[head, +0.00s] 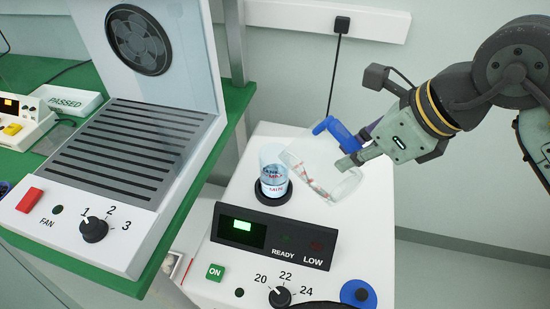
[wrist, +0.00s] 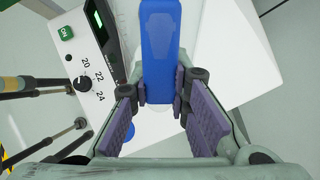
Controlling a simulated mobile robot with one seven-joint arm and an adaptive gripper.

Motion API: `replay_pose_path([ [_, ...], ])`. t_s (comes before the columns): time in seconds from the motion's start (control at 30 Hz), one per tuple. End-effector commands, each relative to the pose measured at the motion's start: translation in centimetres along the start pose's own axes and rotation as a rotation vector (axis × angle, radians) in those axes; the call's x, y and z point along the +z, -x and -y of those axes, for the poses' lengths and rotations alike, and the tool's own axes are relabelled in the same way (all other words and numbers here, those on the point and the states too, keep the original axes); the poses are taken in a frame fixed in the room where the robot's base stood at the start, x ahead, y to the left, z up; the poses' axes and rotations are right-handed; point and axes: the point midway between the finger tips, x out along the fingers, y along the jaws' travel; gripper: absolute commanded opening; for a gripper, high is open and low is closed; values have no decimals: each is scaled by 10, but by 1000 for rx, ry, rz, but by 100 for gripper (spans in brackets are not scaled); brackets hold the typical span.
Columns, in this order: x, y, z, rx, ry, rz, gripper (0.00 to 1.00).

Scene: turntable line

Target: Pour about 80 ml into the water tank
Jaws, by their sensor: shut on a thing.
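The water tank (head: 274,158) is a small clear cylinder with a MIN mark, set in a dark ring on the white machine. A clear jug (head: 318,183) with red markings and a blue handle (head: 330,128) is tilted over, its body beside and just right of the tank's top. My gripper (head: 352,158) is shut on the jug's handle; the wrist view shows the blue handle (wrist: 158,50) between the purple finger pads. I cannot tell the jug's water level, or whether water is flowing. The exact level in the tank is also unclear.
The machine's front panel (head: 270,238) has a lit green display, READY and LOW lamps, a green ON button (head: 215,272), a temperature dial (head: 280,296) and a blue round knob (head: 358,294). A fan unit (head: 140,150) stands left on the green bench (head: 232,120).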

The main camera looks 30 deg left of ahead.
Motion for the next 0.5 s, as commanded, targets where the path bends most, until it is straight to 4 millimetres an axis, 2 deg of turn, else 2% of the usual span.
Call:
replay_pose_path([
  [0.5,-26,-22,0,-3,-3,201,0],
])
